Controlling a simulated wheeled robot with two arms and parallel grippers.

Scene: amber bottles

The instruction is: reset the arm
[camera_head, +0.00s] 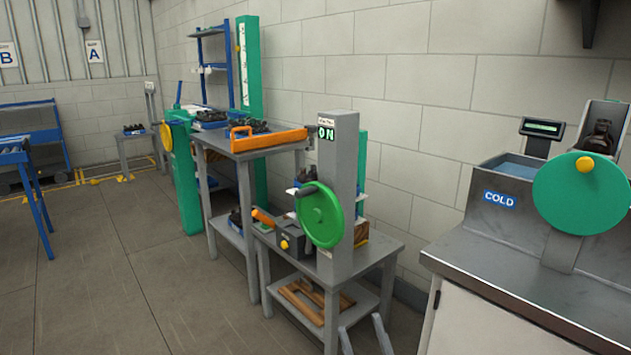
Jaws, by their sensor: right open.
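My right gripper (362,325) shows only as two grey fingertips at the bottom edge, spread apart with nothing between them. They appear in front of the lower shelf of a grey bench. The rest of my right arm is out of the picture. My left gripper is not in view. A dark amber bottle (602,142) stands behind the round teal disc (583,193) of the machine on the right counter.
A grey post (345,180) with a green wheel (320,214) and an "ON" display stands on the bench. A steel counter (500,275) with a "COLD" basin is at right. An orange tray (268,139) sits on a table behind. Floor (150,270) at left is clear.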

